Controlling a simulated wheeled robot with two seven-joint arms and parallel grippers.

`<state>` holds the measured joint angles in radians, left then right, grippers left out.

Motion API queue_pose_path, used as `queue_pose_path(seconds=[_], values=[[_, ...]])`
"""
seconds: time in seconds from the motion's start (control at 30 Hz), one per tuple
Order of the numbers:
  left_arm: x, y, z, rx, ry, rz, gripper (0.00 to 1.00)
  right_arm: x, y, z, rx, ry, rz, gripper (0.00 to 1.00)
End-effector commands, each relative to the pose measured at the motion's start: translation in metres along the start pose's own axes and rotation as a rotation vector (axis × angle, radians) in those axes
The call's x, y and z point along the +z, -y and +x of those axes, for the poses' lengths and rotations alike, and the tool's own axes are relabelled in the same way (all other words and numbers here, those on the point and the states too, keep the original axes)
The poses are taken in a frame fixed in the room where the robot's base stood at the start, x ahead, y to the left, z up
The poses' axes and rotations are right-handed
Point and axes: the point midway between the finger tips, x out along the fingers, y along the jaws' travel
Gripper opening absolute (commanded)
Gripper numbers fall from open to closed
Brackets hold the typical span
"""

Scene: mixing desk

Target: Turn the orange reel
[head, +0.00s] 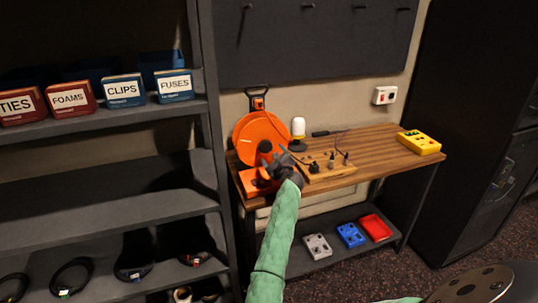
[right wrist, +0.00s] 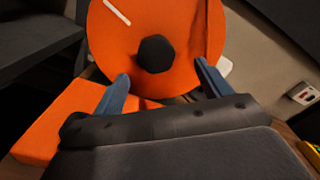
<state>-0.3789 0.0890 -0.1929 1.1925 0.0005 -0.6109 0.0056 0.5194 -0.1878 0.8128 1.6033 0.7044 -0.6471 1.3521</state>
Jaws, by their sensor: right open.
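The orange reel (head: 251,130) is a large disc standing upright at the left end of the wooden desk, above an orange base (head: 252,184). In the right wrist view the reel (right wrist: 180,22) shows a dark hub (right wrist: 155,54) at its middle and a white stripe near its rim. My right gripper (head: 277,158) is in front of the reel's lower right part. In the right wrist view its two blue-grey fingers (right wrist: 161,72) are open, one on either side below the hub, with nothing between them. I cannot tell whether they touch the reel. My left gripper is not in view.
A wooden board with dark knobs (head: 329,169) stands just right of my right gripper. A white-topped bottle (head: 298,128) stands behind it. A yellow box (head: 419,142) sits at the desk's right end. A dark shelf (head: 110,120) stands on the left.

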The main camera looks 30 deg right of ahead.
Motion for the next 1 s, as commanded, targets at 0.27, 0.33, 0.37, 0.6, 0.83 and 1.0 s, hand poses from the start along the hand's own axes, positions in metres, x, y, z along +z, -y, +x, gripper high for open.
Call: queue_pose_path(seconds=[0.27, 0.33, 0.37, 0.6, 0.83, 1.0], values=[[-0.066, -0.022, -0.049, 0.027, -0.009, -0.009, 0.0, -0.01, 0.021, 0.005, 0.001, -0.012, -0.594, 0.77], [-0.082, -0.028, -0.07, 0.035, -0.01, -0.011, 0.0, -0.01, 0.025, 0.006, 0.002, -0.015, -0.773, 0.77], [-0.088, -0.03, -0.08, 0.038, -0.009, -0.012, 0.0, -0.01, 0.027, 0.006, 0.002, -0.015, -0.851, 0.77], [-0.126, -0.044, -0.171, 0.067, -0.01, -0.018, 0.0, -0.008, 0.028, 0.007, 0.005, -0.02, -1.482, 0.77], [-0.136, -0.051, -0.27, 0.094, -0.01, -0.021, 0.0, -0.007, 0.012, 0.004, 0.004, -0.014, -2.074, 0.77], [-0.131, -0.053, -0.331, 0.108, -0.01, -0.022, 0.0, -0.006, -0.003, 0.001, -0.001, -0.005, -2.403, 0.77]])
